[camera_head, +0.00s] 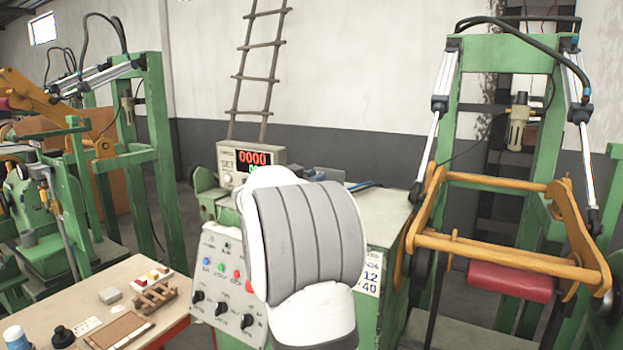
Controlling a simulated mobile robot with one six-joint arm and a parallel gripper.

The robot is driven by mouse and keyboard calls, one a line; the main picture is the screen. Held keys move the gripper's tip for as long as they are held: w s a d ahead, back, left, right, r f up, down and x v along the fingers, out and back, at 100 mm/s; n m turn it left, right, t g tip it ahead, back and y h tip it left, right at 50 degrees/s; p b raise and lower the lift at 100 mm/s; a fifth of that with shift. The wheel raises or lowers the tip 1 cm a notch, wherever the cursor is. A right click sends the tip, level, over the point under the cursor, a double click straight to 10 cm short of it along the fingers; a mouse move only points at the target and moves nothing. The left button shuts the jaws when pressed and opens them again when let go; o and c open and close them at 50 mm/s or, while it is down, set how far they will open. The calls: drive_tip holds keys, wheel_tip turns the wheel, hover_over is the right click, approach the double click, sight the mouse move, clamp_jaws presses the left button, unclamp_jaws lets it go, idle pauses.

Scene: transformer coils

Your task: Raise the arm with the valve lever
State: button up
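The machine's orange arm (500,250) is a frame at the right, hanging low between two pneumatic cylinders (443,90) with their rods extended. A red padded block (510,281) sits under its crossbar. I cannot make out a valve lever; a small beige air unit (518,122) hangs on the green frame behind. My own white and grey arm link fills the middle of the view, left of the orange arm. My gripper is not visible, so whether it holds anything is hidden. My arm also covers part of the control cabinet.
A green control cabinet with a knob panel (222,285) and a red counter display (250,160) stands behind my arm. A table (70,290) with small tools is at lower left. A second green machine (155,150) stands at left. A ladder (260,70) leans on the wall.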

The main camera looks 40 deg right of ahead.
clamp_jaws()
drive_tip(key=shift+f, duration=0.1)
